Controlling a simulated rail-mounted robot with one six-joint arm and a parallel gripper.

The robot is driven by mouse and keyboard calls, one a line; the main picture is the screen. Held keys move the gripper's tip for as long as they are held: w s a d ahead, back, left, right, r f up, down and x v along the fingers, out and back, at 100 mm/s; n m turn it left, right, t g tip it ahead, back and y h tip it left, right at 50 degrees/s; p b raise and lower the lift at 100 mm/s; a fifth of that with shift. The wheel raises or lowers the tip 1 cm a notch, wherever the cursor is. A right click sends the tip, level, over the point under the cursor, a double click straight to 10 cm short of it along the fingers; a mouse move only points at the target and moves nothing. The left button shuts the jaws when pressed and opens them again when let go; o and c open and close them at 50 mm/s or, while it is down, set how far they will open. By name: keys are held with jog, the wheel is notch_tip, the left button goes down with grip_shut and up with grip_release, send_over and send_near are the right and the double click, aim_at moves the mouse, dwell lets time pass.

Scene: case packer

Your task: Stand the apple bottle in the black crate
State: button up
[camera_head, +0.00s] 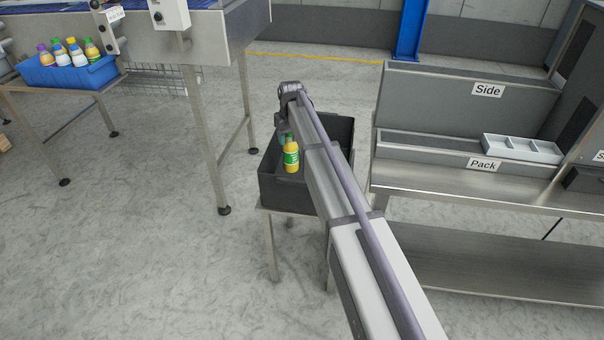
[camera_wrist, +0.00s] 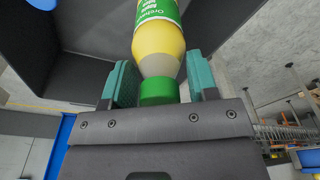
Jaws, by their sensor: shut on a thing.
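The apple bottle (camera_head: 291,158) is yellow with a green label. It is upright within the opening of the black crate (camera_head: 285,197) in the head view. In the wrist view the bottle (camera_wrist: 158,42) shows its green cap and lower neck between the teal finger pads. My gripper (camera_wrist: 163,83) is shut on the bottle near its cap. The gripper is mostly hidden behind my arm in the head view. Dark crate walls (camera_wrist: 85,28) surround the bottle in the wrist view. I cannot tell whether its base touches the crate floor.
The crate stands on a small metal stand. At the upper left, a blue bin (camera_head: 68,77) holds several bottles on a table. At right is a bench with "Side" (camera_head: 487,90) and "Pack" (camera_head: 484,164) signs and a white divided tray (camera_head: 522,149). Open floor lies at left.

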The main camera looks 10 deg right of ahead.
aim_at(291, 156)
notch_tip(291, 156, down, 9)
jog(key=b, duration=0.7)
jog(key=shift+f, duration=0.15)
jog(key=shift+r, duration=0.35)
jog(key=shift+f, duration=0.3)
jog(key=o, duration=1.4)
jog(key=shift+r, duration=0.1)
jog(key=shift+c, duration=0.2)
jog(key=r+p, duration=0.4)
jog(key=s+r+p, duration=0.1)
jog(key=r+p, duration=0.7)
jog(key=shift+s+d+r, duration=0.1)
jog(key=shift+s+r, duration=0.1)
jog(key=shift+r, duration=0.1)
jog(key=shift+s+f, duration=0.1)
jog(key=shift+s, duration=0.05)
jog(key=s+m+g, duration=0.1)
jog(key=s+m, duration=0.1)
jog(key=s, duration=3.5)
jog(key=r+p, duration=0.2)
jog(key=w+r+p, duration=0.1)
jog(key=r+p, duration=0.2)
jog(key=shift+r, duration=0.15)
